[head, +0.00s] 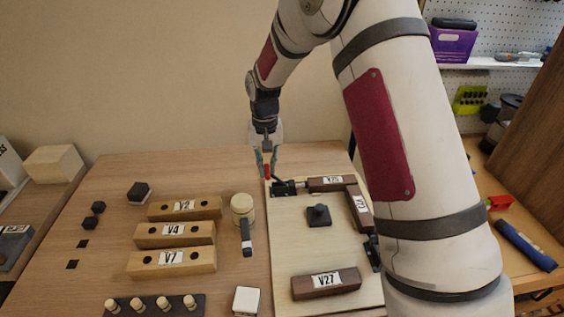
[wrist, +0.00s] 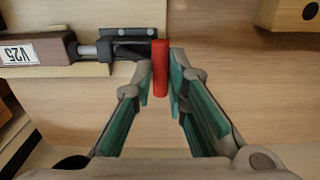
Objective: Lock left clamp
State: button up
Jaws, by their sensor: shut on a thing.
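The left clamp (head: 286,188) is a black toggle clamp with a red handle (head: 267,171), at the far left corner of the pale board (head: 285,250). In the wrist view the black clamp body (wrist: 128,45) has a metal rod reaching toward the brown block V25 (wrist: 35,52); I cannot tell whether it presses on it. The red handle (wrist: 160,68) stands between my fingertips. My gripper (head: 266,158) comes from above and is shut on the handle, with the teal finger pads on either side of it. The handle looks roughly upright in the head view.
Brown blocks V25 (head: 330,183) and V27 (head: 326,283) and a black knobbed piece (head: 319,215) are on the board. A second black clamp (head: 373,252) is partly hidden by my arm. Wooden blocks V2 (head: 185,208), V4 (head: 174,233) and V7 (head: 172,260) lie left.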

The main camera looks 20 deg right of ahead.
jog(key=shift+f, duration=0.25)
jog(key=shift+a+f+b, duration=0.35)
jog(key=shift+a+f, duration=0.15)
jog(key=shift+f, duration=0.25)
jog(key=shift+o, duration=0.2)
jog(key=shift+w+a+f, duration=0.1)
jog(key=shift+a+f, duration=0.15)
jog(key=shift+f, duration=0.2)
jog(key=o, duration=0.7)
jog(key=shift+r, duration=0.1)
jog(key=shift+a+r+p, duration=0.1)
jog(key=shift+r+p, duration=0.5)
jog(key=shift+r, duration=3)
